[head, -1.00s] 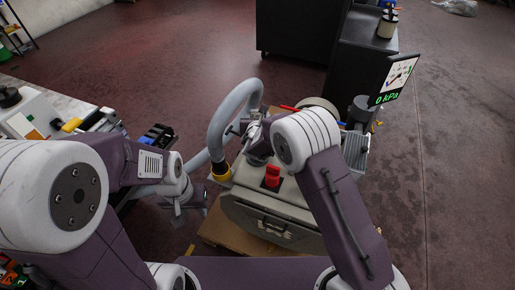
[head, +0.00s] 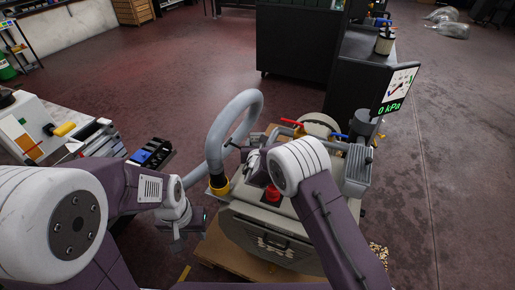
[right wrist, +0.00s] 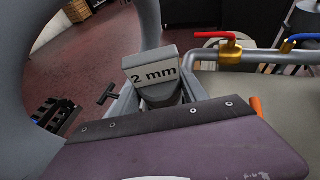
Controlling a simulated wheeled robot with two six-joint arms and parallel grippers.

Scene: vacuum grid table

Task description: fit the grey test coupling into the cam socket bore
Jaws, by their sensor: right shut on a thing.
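A grey block marked "2 mm" (right wrist: 152,75), which I take for the grey test coupling, is held in my right gripper (right wrist: 158,98) in the right wrist view. Its lower part is hidden between the jaws. In the head view my right gripper (head: 250,158) is above the pump unit, just right of the thick grey hose (head: 214,150), and my arm partly covers it. I cannot make out the cam socket bore in either view. My left gripper (head: 178,232) hangs empty left of the pump unit; its jaw gap is unclear.
The beige pump unit (head: 245,215) has a red switch (head: 272,193) and red (head: 291,123) and blue valve handles. A small black T-handle (right wrist: 108,95) is close to my right gripper. A display (head: 396,90) reads 0 kPa. A bench is at left; open floor lies behind.

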